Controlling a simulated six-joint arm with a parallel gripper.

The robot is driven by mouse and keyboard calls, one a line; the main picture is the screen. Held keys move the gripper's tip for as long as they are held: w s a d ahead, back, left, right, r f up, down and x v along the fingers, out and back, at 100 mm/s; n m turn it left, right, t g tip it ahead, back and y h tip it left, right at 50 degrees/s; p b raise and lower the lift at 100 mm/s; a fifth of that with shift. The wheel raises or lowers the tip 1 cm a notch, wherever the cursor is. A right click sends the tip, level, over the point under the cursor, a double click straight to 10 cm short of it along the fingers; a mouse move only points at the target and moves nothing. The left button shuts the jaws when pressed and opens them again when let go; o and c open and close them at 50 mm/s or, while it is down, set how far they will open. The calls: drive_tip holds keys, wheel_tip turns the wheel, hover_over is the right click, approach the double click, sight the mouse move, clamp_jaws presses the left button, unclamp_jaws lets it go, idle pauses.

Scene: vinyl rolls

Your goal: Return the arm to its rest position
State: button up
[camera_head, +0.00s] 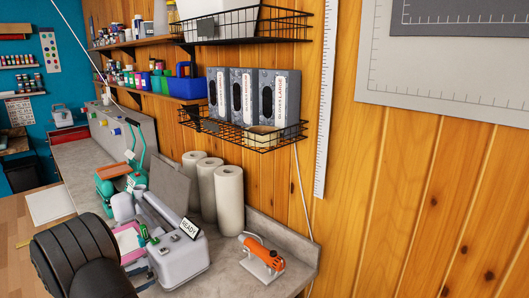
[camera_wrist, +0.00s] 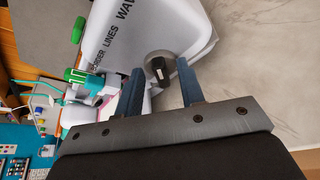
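My gripper (camera_wrist: 160,66) shows in the wrist view with its two blue fingers apart and nothing held between them. A dark knob (camera_wrist: 158,68) on a round grey base, on a white machine (camera_wrist: 165,25) with printed words, shows in the gap between the fingertips; I see space on both sides of it. The white machine (camera_head: 182,262) with a READY sign (camera_head: 189,229) stands on the bench just right of the arm.
White rolls (camera_head: 229,200) stand behind the machine on the grey bench (camera_head: 300,248). An orange tool (camera_head: 263,251) rests on a white stand to the right. A wire basket (camera_head: 240,136) with boxes hangs on the wooden wall above. Teal-green equipment (camera_head: 140,150) stands farther back.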

drive_tip(key=shift+a+r+n+g, duration=0.1)
drive_tip(key=shift+n+g, duration=0.3)
drive_tip(key=shift+n, duration=0.3)
drive_tip(key=a+v, duration=0.1)
drive_tip(key=v, duration=1.6)
drive_tip(key=w+d+f+n, duration=0.1)
drive_tip(key=w+d, duration=0.1)
drive_tip(key=w, duration=0.1)
drive_tip(key=w+d+f+n+g+h, duration=0.1)
drive_tip(key=w+d+f, duration=0.1)
drive_tip(key=w, duration=0.2)
drive_tip(key=w+d+f+n+g+h, duration=0.1)
drive_tip(key=w+d+n, duration=0.1)
drive_tip(key=w, duration=0.2)
drive_tip(key=shift+d+f, duration=0.1)
drive_tip(key=shift+f, duration=0.25)
idle(0.4)
